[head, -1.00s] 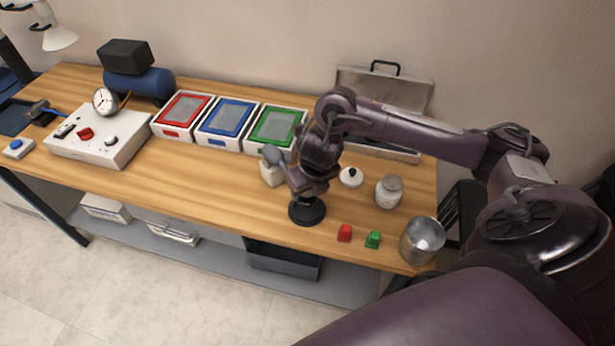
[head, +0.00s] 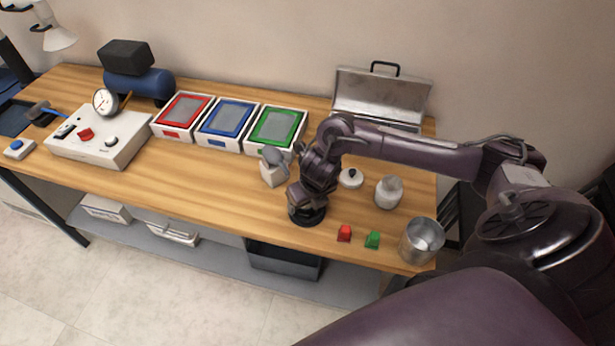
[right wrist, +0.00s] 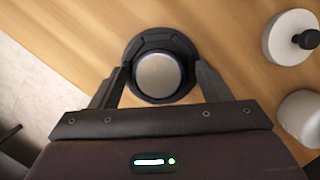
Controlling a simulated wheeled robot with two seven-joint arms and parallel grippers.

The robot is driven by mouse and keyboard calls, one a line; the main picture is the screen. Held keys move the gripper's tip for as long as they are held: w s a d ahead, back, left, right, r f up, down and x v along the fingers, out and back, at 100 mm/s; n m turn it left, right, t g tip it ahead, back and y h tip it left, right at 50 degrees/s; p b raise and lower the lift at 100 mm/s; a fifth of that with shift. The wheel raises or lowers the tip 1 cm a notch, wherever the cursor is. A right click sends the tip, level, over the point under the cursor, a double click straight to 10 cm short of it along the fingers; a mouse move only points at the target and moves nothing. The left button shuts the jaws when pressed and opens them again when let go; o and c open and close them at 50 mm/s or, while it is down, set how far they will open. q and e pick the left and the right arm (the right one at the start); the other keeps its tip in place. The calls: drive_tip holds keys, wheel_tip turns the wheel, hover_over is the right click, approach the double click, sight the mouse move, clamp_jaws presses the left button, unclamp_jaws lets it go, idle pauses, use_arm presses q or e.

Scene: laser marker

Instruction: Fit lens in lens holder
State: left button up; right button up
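The lens holder (head: 307,219) looks like a black round base on the table below my right gripper (head: 308,193). The right gripper partly covers it in the head view. In the right wrist view, a pale round disc that looks like the lens (right wrist: 159,75) shows in the middle of the black ring of the lens holder (right wrist: 160,38). My right gripper's fingers (right wrist: 159,75) stand on either side of the disc. I cannot tell whether they press on it, or whether it sits in the ring or just above it. My left gripper is not in view.
Coloured trays (head: 228,118) line the back. The table's front edge is close.

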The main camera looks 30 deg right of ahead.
sight(311, 207)
drive_tip(key=shift+r, duration=0.1)
drive_tip(key=shift+r, duration=0.2)
drive_tip(key=v, duration=0.6)
drive_tip(key=shift+r, duration=0.15)
drive_tip(key=p+v, duration=0.2)
drive_tip(key=v, duration=0.3)
drive_tip(key=shift+s+r, duration=0.2)
